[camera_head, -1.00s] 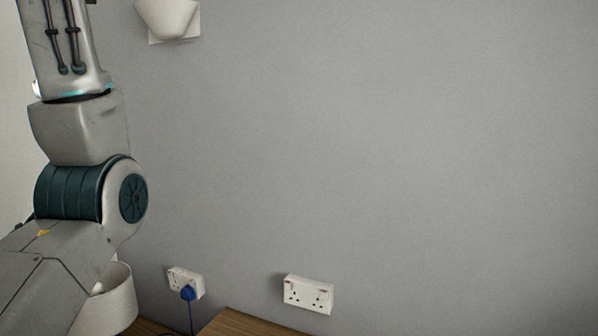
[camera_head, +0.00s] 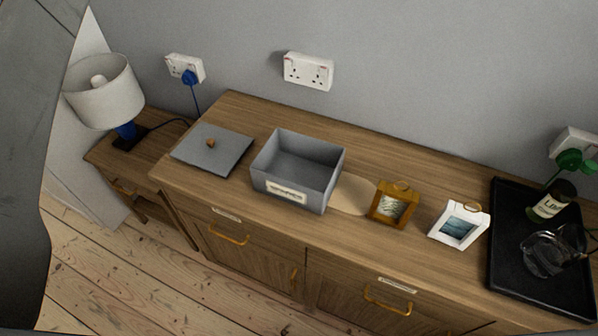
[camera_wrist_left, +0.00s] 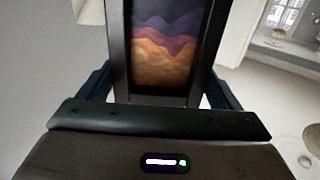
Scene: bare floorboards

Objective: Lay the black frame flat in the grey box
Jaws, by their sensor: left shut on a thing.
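The grey box (camera_head: 318,192) stands open and upright on the wooden sideboard in the head view, with a pale label on its front. It looks empty. The black frame (camera_wrist_left: 118,42) shows in the left wrist view, around a picture of purple and orange waves; its top is cut off by the view. My left gripper (camera_wrist_left: 160,88) is shut on the black frame, with a dark finger on either side. In the head view neither this gripper nor the black frame shows; only a blurred grey part of mine fills the left edge. My right gripper is not in view.
A grey lid (camera_head: 232,150) with a knob lies left of the box. A wooden frame (camera_head: 381,204) and a white frame (camera_head: 439,232) stand to its right. Beyond is a black tray (camera_head: 508,268) with a bottle and glass jug. A lamp (camera_head: 105,92) stands at left.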

